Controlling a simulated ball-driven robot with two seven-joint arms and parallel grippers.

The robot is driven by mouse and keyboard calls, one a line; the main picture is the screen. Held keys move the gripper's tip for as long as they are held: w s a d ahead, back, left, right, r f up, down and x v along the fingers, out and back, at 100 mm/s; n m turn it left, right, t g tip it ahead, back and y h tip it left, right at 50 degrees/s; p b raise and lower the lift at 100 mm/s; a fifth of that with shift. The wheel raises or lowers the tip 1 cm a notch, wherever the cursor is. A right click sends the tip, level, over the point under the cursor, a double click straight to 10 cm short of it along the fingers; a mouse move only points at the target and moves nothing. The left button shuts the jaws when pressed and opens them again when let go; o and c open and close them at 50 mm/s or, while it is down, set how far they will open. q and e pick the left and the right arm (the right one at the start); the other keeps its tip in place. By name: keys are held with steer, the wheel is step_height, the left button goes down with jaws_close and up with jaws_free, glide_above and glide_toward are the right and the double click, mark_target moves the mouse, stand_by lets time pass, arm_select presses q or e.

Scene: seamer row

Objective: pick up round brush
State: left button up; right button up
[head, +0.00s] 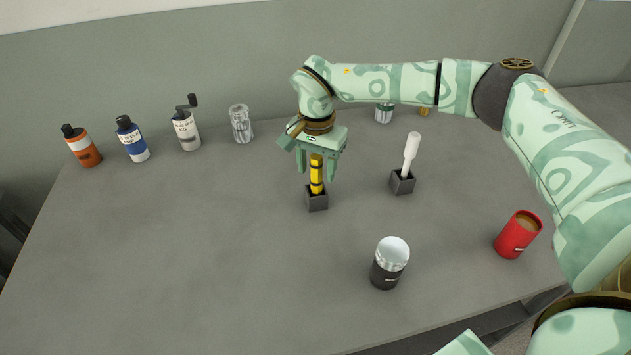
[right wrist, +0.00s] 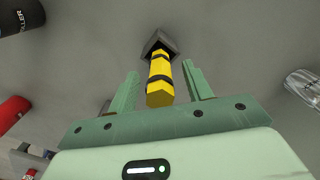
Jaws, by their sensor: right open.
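A yellow tool handle with black bands (head: 316,176) stands upright in a small dark square holder (head: 317,202) near the table's middle. My right gripper (head: 317,172) is open above the holder, its fingers pointing down on either side of the handle. In the right wrist view the handle (right wrist: 160,82) lies between the two fingers, with gaps on both sides. A white-handled tool (head: 411,152) stands in a second dark holder (head: 402,185) to the right. Both tools' lower ends are hidden, so I cannot tell which is the round brush. My left gripper is not in view.
An orange-black bottle (head: 84,148), a blue-white bottle (head: 132,142), a white grinder (head: 186,130) and a clear jar (head: 240,124) stand at the back left. A black-based jar (head: 389,266) and a red can (head: 517,235) stand front right. The table's front left is clear.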

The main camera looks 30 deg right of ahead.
steer(key=shift+f, duration=0.55)
steer(key=shift+r, duration=0.1)
steer(key=c, duration=1.1)
